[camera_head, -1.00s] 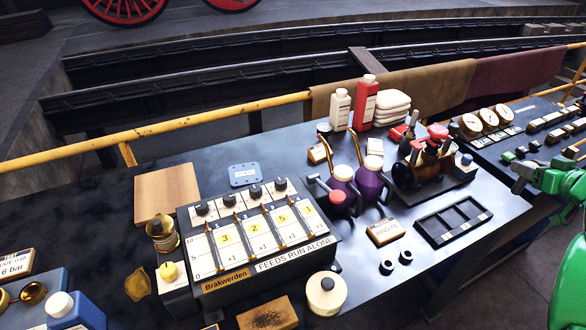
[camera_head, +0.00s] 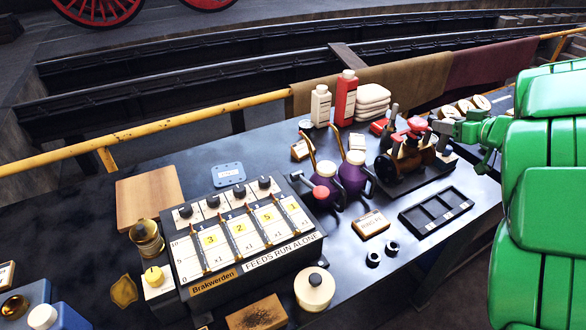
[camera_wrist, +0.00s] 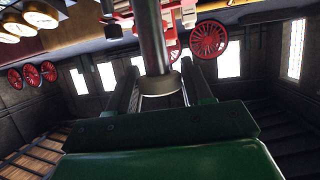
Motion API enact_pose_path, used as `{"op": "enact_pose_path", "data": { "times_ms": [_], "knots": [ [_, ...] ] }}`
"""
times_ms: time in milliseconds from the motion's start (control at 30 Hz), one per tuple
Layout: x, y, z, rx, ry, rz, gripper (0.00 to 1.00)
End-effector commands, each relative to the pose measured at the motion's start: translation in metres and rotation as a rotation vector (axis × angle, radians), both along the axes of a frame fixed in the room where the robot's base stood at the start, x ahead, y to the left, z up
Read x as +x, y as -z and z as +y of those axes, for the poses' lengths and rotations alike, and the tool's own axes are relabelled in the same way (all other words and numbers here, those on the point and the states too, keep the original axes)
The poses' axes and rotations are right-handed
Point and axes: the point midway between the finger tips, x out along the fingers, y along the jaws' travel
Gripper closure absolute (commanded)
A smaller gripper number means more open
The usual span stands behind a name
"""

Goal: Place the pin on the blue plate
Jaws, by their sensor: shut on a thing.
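The blue plate (camera_head: 229,174) lies flat on the dark bench behind the numbered lever box, with a small light label on it. My gripper (camera_head: 432,127) is at the right of the bench, beside the brass valve assembly (camera_head: 402,160) with red knobs. In the wrist view my gripper (camera_wrist: 158,88) is shut on a dark grey upright cylinder, which looks to be the pin (camera_wrist: 151,38). A pale ring shows at its lower end between the fingers. In the head view the pin is hard to make out against the assembly.
A yellow rail (camera_head: 200,118) runs behind.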

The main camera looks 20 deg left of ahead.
Motion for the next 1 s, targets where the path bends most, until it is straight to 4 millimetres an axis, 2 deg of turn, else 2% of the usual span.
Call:
{"op": "enact_pose_path", "data": {
  "times_ms": [33,100,467,767,1000],
  "knots": [
    [0.002,-0.001,0.019,0.000,-0.024,-0.001,1.00],
    [0.003,-0.001,0.040,0.000,-0.052,-0.001,1.00],
    [-0.001,-0.001,0.150,0.000,-0.191,-0.001,1.00],
    [-0.019,0.000,0.242,0.000,-0.307,0.000,1.00],
    [-0.041,-0.001,0.312,0.001,-0.398,0.000,1.00]
  ]
}}
